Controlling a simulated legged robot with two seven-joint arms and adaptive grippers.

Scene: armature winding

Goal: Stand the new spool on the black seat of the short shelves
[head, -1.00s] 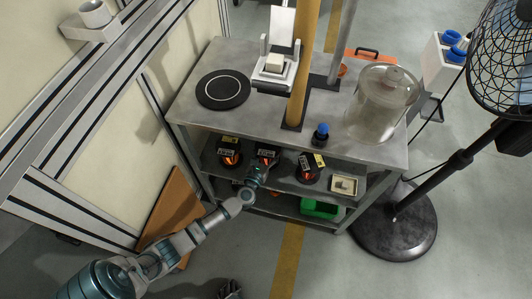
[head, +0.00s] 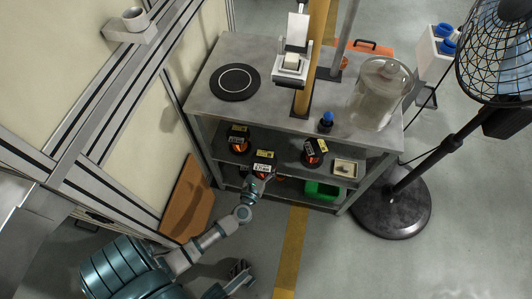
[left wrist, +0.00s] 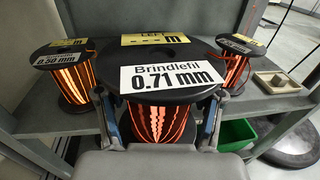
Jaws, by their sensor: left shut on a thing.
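The black seat, a round disc with a white ring (head: 235,92), lies bare on the left of the grey short shelves' top (head: 280,110). A spool of copper wire labelled "Brindlefil 0.71 mm" (head: 262,158) is in my left gripper (head: 262,178). In the left wrist view this spool (left wrist: 155,78) is upright between the two fingers (left wrist: 165,125), its lower part hidden by the gripper. It is in front of the upper shelf opening, below the top. My right gripper (head: 240,274) is low at the bottom of the head view; its fingers are too small and dark to judge.
Two other spools stand on the shelf, left (left wrist: 68,72) and right (left wrist: 238,62), beside a small tray (head: 345,168). A fan (head: 440,155) stands right.

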